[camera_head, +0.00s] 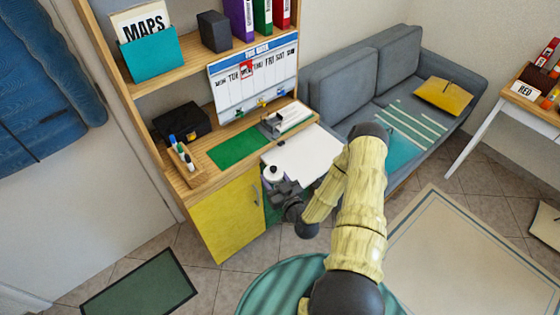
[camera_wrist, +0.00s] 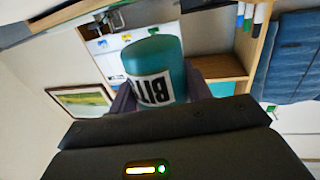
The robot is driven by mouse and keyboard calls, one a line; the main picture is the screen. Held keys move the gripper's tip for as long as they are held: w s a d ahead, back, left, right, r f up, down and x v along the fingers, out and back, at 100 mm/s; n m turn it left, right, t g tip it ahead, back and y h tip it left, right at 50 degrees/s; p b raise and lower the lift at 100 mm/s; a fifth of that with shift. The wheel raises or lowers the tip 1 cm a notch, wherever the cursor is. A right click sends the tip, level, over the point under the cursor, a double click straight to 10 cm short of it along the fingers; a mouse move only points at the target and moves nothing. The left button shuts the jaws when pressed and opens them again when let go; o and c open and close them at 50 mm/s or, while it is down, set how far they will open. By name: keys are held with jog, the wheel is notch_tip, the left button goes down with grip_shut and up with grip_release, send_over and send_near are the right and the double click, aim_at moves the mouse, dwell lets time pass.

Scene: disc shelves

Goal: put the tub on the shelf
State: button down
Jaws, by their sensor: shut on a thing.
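The tub (camera_wrist: 155,70) is a teal cylinder with a white label in dark lettering. In the wrist view it sits between the two grey fingers of my gripper (camera_wrist: 158,96), which is shut on it. In the head view my gripper (camera_head: 284,190) is at the front of the wooden shelf unit, by the right edge of the yellow door (camera_head: 232,216). I cannot clearly make out the tub there. The shelf unit has an upper board (camera_head: 180,67) and a lower board (camera_head: 216,160) with a green mat (camera_head: 240,147).
The upper board holds a teal MAPS box (camera_head: 150,55), a dark box (camera_head: 214,31) and binders (camera_head: 262,18). The lower board holds a black case (camera_head: 182,122), a pen holder (camera_head: 183,165) and a weekly planner (camera_head: 254,80). A grey sofa (camera_head: 345,85) stands to the right.

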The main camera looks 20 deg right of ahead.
jog(key=s+a+r+h+p, duration=0.1)
jog(key=r+p, duration=0.1)
jog(key=p, duration=0.1)
jog(key=s+a+r+m+h+p, duration=0.1)
jog(key=r+p, duration=0.2)
jog(key=s+a+r+p, duration=0.1)
jog(key=a+r+p, duration=0.1)
jog(key=r, duration=0.1)
jog(key=shift+s+m+h+p, duration=0.4)
jog(key=shift+w, duration=0.1)
